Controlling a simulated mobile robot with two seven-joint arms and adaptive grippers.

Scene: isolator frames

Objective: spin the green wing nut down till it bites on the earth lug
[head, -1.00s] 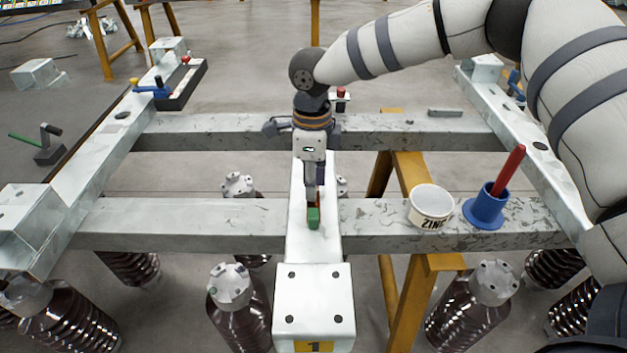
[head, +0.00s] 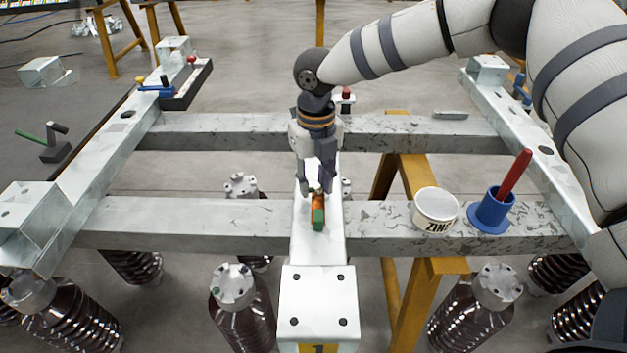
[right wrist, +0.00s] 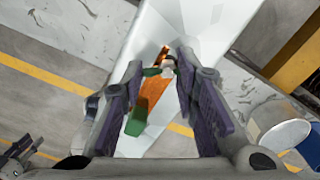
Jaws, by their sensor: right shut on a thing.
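The earth lug (right wrist: 155,92) is an orange copper-coloured strip with a green sleeved end, lying on the pale middle beam; it also shows in the head view (head: 318,204). The green wing nut (right wrist: 152,71) sits at the strip's far part in the right wrist view, around a pale stud. My right gripper (right wrist: 160,68) points down over it, with its two purple-padded fingers on either side, shut on the wing nut. In the head view my right gripper (head: 318,190) hides most of the nut. Whether the nut touches the lug cannot be told.
A white ZINC tub (head: 436,210) and a blue pot (head: 491,211) with a red stick stand on the front cross beam to the right. A raised pale block (head: 318,300) with holes ends the middle beam nearest me. Ribbed insulators (head: 240,300) stand below.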

